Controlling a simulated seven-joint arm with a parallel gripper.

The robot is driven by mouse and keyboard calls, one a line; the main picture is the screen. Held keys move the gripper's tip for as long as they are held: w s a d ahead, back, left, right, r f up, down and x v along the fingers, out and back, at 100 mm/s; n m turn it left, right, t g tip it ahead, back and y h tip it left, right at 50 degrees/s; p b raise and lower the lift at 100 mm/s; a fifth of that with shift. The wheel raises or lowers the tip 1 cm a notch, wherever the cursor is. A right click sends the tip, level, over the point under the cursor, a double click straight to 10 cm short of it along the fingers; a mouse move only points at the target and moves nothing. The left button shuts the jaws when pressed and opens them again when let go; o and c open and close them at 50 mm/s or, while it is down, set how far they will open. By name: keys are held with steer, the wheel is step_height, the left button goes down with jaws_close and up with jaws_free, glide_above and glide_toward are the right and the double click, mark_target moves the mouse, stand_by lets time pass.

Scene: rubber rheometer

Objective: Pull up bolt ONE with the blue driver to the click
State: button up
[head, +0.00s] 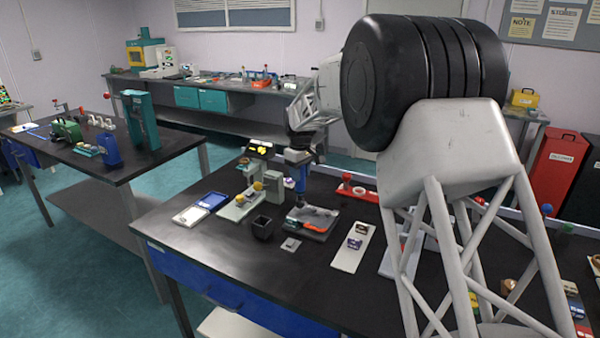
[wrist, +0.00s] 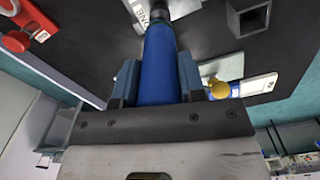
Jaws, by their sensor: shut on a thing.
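The blue driver (head: 299,178) stands about upright in my gripper (head: 298,157), over the black bench. In the wrist view the driver's blue body (wrist: 158,66) lies between my two fingers (wrist: 158,80), which are shut on it. Its dark lower end (wrist: 157,12) reaches the top edge of that view. A pale plate (wrist: 139,14) with lettering that seems to read ONE is beside that end. In the head view the driver points down beside a grey tray (head: 318,234) with orange and dark parts. Bolt ONE itself I cannot make out; whether the tip touches it is unclear.
A red holder (head: 357,191) is behind to the right. A white strip (head: 352,250) lies in front right. The bench's front left is clear.

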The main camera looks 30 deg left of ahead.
steer(key=shift+f, duration=0.6)
stand_by(2.3)
steer(key=shift+r, duration=0.1)
steer(key=shift+r, duration=2.4)
steer(key=shift+d+r, duration=0.1)
